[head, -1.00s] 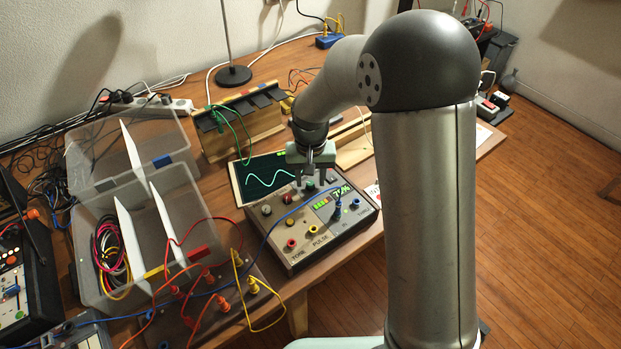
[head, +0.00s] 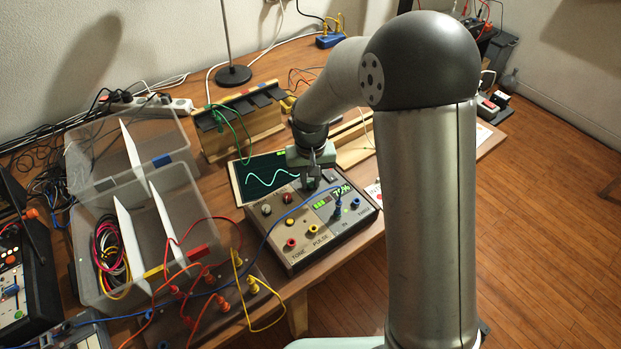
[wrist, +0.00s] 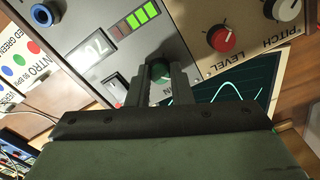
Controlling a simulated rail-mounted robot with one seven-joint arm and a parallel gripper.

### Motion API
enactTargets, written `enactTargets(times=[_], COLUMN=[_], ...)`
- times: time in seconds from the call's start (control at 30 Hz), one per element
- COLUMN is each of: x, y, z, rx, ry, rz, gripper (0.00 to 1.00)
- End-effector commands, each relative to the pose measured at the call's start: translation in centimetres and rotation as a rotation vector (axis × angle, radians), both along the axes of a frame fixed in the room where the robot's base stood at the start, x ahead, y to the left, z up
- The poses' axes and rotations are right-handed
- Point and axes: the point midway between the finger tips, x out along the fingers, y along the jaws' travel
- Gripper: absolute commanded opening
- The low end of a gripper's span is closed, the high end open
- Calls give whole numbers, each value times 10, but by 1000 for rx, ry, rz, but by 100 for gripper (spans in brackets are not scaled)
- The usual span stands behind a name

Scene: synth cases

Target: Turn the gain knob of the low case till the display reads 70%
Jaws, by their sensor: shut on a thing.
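The low case (head: 330,247) lies on the bench, with a grey and beige panel. My gripper (head: 314,184) reaches down over the back part of this panel. In the wrist view my gripper (wrist: 163,78) is shut on a green knob (wrist: 160,70), with one finger on each side. The fingers partly hide the knob and its lettering. The display (wrist: 95,43) stands upside down in the wrist view and appears to read 70%. Its green bars (wrist: 141,18) are lit beside it. In the head view the display (head: 341,190) is small and its last digit is unclear.
A red level knob (wrist: 221,39) and a white pitch knob (wrist: 289,8) are near the gripper. A screen with a wave (head: 265,173) stands behind the case. A blue cable (head: 270,228) crosses the panel. Clear bins (head: 185,195) stand at left.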

Motion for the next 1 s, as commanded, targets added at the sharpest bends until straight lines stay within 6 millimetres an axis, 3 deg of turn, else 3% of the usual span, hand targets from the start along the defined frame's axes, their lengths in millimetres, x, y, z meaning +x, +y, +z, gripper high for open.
enactTargets(times=[0.1,0.13,0.2,0.5,0.63,0.77,1.0], x=[0,0,0,0,1,1,1], y=[0,0,0,0,0,0,0], z=[0,0,0,1,12,36,95], rx=[0,0,0,0,1,1,1], ry=[-1,-1,-1,-1,-4,-6,-7], rz=[0,-1,-1,-1,-1,-1,0], gripper=[0,22,41,41,41,41,41])
